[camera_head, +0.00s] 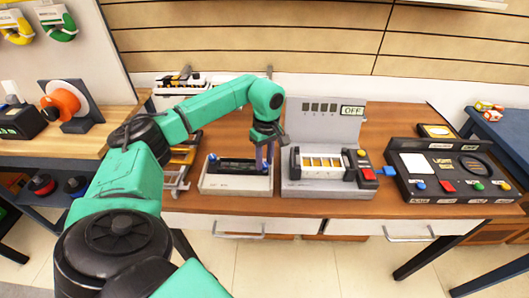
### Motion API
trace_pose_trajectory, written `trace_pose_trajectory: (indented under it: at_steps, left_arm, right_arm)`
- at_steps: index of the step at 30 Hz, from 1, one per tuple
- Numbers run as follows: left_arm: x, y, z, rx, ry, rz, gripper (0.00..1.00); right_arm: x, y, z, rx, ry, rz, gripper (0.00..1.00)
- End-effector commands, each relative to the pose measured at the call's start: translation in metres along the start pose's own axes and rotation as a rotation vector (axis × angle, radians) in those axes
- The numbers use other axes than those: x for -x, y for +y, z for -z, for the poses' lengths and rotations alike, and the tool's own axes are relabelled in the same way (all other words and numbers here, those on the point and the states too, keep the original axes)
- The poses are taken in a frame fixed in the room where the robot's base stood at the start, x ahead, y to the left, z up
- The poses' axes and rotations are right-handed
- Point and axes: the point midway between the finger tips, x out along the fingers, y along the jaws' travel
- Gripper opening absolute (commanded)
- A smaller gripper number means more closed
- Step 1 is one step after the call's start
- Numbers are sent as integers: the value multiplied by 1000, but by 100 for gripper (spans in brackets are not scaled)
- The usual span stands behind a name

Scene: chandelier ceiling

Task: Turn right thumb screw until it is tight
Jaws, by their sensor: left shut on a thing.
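A light grey fixture (235,186) with a dark bar (237,166) across it sits on the wooden table. A small blue left thumb screw (212,158) stands at the bar's left end. The right thumb screw (265,165) is a small blue shape at the right end, partly hidden by my gripper. My left gripper (267,156) reaches down from above onto that right end and is shut on the right thumb screw. The screw's depth and tightness are too small to make out. My right gripper is not in view.
A grey machine (325,190) with an upright panel reading OFF stands close to the right of the fixture. A black button panel (445,190) is farther right. Metal-framed yellow items (180,155) are left of the fixture, partly behind my arm.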

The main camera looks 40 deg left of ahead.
Motion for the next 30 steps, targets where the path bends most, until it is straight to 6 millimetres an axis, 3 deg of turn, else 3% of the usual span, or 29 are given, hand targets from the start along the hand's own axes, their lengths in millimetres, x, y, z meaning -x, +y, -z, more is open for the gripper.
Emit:
trace_pose_trajectory:
  at_steps: [15,16,18,30]
  left_arm:
    - [4,2,2,-17,4,-11,0]
    - [4,2,2,-17,4,-11,45]
    - [3,2,1,-17,3,-10,63]
    - [8,1,0,-18,2,-6,63]
  right_arm:
    - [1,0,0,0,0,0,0]
    - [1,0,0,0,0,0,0]
    - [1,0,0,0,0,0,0]
    - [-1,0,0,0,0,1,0]
